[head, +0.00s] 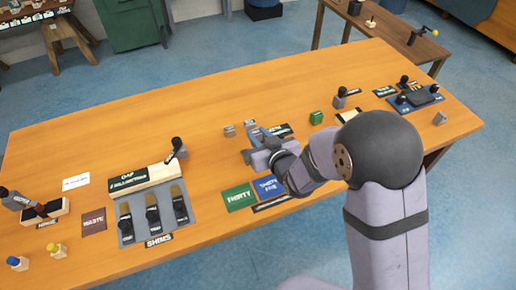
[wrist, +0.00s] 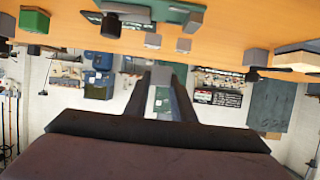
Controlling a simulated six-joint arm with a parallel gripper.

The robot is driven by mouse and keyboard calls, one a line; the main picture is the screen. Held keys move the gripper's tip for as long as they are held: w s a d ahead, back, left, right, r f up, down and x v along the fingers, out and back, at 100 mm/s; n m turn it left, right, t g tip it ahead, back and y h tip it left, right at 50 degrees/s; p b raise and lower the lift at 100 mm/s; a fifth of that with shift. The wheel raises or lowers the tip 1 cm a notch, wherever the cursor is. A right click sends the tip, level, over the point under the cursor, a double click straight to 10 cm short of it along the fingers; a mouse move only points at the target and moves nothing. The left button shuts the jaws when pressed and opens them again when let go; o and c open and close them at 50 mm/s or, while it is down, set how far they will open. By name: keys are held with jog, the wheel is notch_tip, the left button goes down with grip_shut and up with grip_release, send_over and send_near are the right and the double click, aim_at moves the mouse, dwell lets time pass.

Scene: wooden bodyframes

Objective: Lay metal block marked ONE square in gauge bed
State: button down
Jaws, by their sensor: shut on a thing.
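My gripper (head: 258,147) is over the middle of the wooden table, tilted away from the arm. In the wrist view my gripper (wrist: 163,85) is shut on a small grey metal block (wrist: 160,100) between its dark fingers. No mark on the block can be read, so I cannot tell whether it is ONE. Small grey blocks (head: 229,130) lie just beyond the gripper. I cannot tell for sure which fixture is the gauge bed.
A green FORTY card (head: 240,197) and a blue card (head: 268,187) lie near my gripper. A tray marked SHIMS (head: 154,222) holds several dark pieces at the left. A green block (head: 316,117) stands right of the gripper. The table's back left (head: 110,120) is clear.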

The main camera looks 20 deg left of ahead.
jog(key=shift+f+p, duration=0.35)
jog(key=shift+f, duration=2.85)
jog(key=shift+f+b, duration=0.4)
jog(key=shift+b, duration=0.05)
jog(key=shift+f, duration=0.2)
jog(key=c, duration=1.5)
grip_release()
jog(key=shift+r, duration=0.1)
